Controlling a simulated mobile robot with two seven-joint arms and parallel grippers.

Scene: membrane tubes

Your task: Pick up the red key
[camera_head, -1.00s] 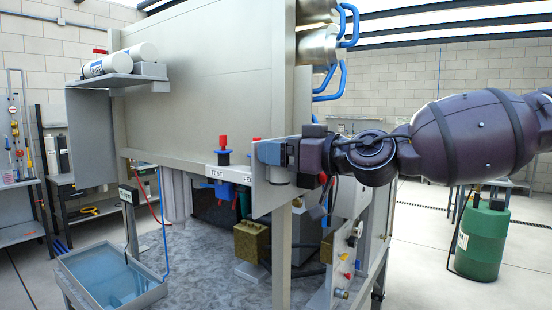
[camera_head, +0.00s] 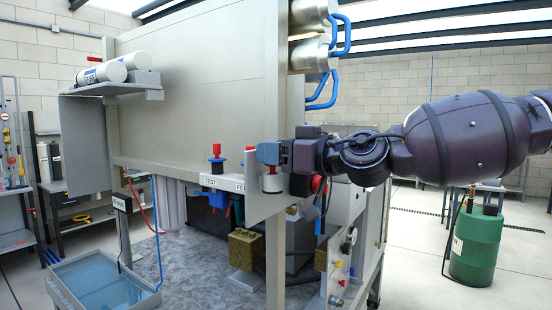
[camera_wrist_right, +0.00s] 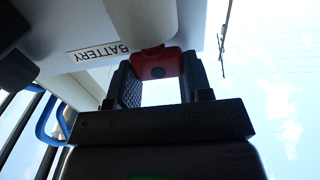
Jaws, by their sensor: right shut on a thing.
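The red key (camera_wrist_right: 157,64) is between the fingers of my right gripper (camera_wrist_right: 158,80) in the right wrist view. The gripper is shut on it. The key is right beside a pale rounded body (camera_wrist_right: 143,18) on a panel with an upside-down BATTERY label (camera_wrist_right: 98,51); I cannot tell whether it is still seated there. My left gripper is not in view.
A red-topped blue valve (camera_head: 216,178) stands left of the gripper. White cylinders (camera_head: 104,72) lie on a shelf at upper left. A blue-water tray (camera_head: 146,300) is at lower left. Blue pipes (camera_head: 343,36) rise above the arm. A green drum (camera_head: 476,248) stands at right.

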